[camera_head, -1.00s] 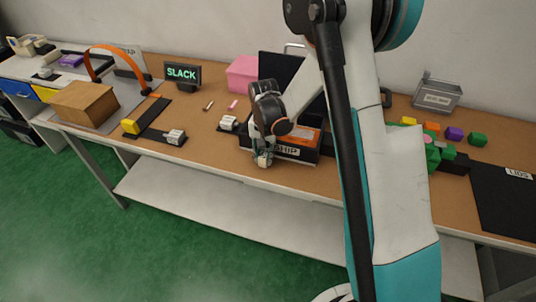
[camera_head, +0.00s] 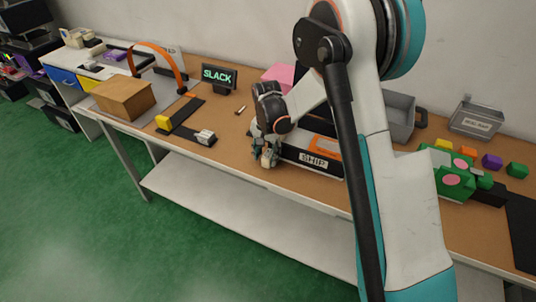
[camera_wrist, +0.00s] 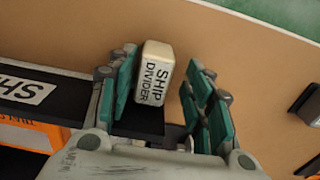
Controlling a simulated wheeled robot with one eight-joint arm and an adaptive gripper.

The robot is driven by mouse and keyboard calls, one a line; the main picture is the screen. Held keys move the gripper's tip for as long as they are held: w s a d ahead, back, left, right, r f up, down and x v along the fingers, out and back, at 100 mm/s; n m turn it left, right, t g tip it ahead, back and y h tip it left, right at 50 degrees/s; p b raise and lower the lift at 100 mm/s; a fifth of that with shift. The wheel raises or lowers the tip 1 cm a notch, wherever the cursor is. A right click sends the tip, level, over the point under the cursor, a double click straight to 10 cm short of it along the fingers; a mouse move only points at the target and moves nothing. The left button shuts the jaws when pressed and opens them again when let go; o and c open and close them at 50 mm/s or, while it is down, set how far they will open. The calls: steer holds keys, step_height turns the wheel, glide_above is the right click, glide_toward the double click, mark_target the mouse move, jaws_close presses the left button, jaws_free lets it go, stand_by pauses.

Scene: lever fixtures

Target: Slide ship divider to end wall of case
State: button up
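The ship divider is a small cream block (camera_wrist: 155,75) lettered SHIP DIVIDER, at the end of a dark strip (camera_wrist: 140,121) in the wrist view. My gripper (camera_wrist: 163,82) is open around it. The left finger is against or very near the block; a clear gap separates the right finger from it. In the head view my gripper (camera_head: 266,157) is low at the left end of the black case (camera_head: 312,162) labelled SHIP, and hides the divider. The case holds an orange item (camera_head: 325,147); my arm hides part of the case.
Left on the table are a SLACK sign (camera_head: 219,75), a white block (camera_head: 205,138) on a black strip and a cardboard box (camera_head: 123,97). A grey bin (camera_head: 476,118) and several coloured blocks are at right. The table's front edge is close to my gripper.

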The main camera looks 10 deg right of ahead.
steer(key=shift+d, duration=0.1)
step_height(320, 180, up, 12)
stand_by(0.5)
stand_by(0.4)
steer(key=s+d+r+n+t, duration=0.2)
steer(key=s+r, duration=0.4)
steer(key=s, duration=0.1)
steer(key=s+d+r+n+t, duration=0.1)
steer(key=s+d+r, duration=0.2)
steer(key=s+r, duration=0.35)
steer(key=s+d+n+t, duration=0.3)
steer(key=s+n+t, duration=0.1)
steer(key=s, duration=1.2)
steer(key=shift+s+r, duration=0.15)
steer(key=shift+s, duration=0.05)
